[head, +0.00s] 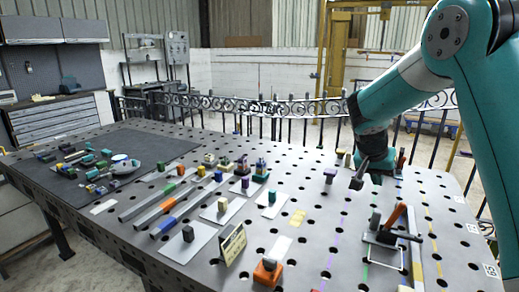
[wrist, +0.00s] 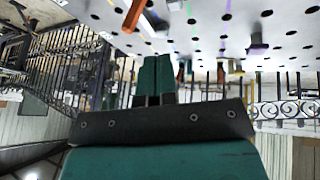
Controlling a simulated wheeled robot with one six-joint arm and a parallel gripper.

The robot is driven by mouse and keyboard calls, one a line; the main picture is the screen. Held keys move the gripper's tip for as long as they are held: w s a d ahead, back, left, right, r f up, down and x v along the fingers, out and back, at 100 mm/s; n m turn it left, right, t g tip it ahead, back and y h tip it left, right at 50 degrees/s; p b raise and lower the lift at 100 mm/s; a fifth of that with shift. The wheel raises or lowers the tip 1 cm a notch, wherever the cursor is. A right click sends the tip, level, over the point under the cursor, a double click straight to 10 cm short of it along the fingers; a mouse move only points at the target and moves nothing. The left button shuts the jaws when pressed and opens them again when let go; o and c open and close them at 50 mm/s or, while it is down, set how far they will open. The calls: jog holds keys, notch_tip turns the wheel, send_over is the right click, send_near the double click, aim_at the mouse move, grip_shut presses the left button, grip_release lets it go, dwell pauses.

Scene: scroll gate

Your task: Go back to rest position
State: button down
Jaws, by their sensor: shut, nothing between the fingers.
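My gripper (head: 378,174) is at the right of the head view, low over the far right part of the perforated metal table (head: 330,215). In the wrist view its two teal fingers (wrist: 155,78) lie side by side, shut with nothing between them. The wrist view looks upside down, with the table (wrist: 215,35) at the top. In the head view my arm hides part of the fence and the far table edge.
An orange-handled tool (head: 393,217) stands in a holder at the right. Colored blocks, grey bars and white plates (head: 186,242) cover the table's middle. A dark mat (head: 130,148) with small parts and a bowl lies left. An iron fence (head: 290,120) runs behind.

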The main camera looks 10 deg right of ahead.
jog(key=s+a+r+n+y, duration=0.3)
jog(key=s+a+n, duration=0.15)
jog(key=a, duration=0.55)
jog(key=s+a+r+n+y, duration=0.2)
jog(key=s+a+n, duration=0.3)
jog(key=a, duration=0.5)
jog(key=s+a+r+n+y, duration=0.1)
jog(key=s+a+n, duration=0.3)
jog(key=s, duration=0.6)
jog(key=s+a+r+n+g+y, duration=0.1)
jog(key=s+a+n+y, duration=0.2)
jog(key=s+a, duration=0.4)
jog(key=s, duration=0.3)
jog(key=shift+a+n+g+y, duration=0.3)
jog(key=shift+a+n, duration=0.05)
jog(key=shift+a, duration=0.05)
jog(key=shift+s, duration=0.1)
